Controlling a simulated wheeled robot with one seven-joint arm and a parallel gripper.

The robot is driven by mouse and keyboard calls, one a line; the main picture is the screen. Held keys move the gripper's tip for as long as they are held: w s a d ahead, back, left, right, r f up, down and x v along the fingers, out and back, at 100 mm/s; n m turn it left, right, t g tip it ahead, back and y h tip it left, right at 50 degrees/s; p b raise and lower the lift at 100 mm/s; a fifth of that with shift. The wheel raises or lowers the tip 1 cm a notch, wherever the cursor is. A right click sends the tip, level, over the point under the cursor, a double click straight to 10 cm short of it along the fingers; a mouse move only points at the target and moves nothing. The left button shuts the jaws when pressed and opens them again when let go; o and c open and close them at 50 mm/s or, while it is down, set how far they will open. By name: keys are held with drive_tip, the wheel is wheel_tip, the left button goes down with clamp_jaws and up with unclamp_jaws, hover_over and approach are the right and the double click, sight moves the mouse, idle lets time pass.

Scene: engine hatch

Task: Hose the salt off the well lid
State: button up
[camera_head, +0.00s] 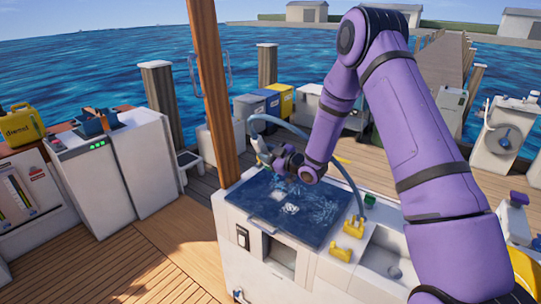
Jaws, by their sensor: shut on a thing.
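The well lid (268,225) is a dark blue panel on top of the white console in the middle. White salt patches (291,208) mark its centre and its right and far parts. My gripper (268,160) is above the lid's far left part, shut on a pale hose nozzle (261,149). The blue-grey hose (342,172) arcs from the nozzle behind my arm and down to the console's right side, near a yellow fitting (353,227). The fingertips are small and partly hidden by the wrist. No water stream is clearly visible.
A wooden post (212,90) stands just left of the console. A sink basin (384,250) and a second yellow fitting (341,254) are right of the lid. White cabinets (90,170) stand at left; open deck (130,265) lies between.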

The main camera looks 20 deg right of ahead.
drive_tip(key=shift+w+a, duration=0.2)
drive_tip(key=shift+s+a, duration=0.5)
drive_tip(key=shift+s, duration=6.6)
drive_tip(key=x, duration=1)
drive_tip(key=shift+w+a, duration=0.15)
drive_tip(key=shift+w, duration=0.15)
drive_tip(key=shift+r, duration=2.55)
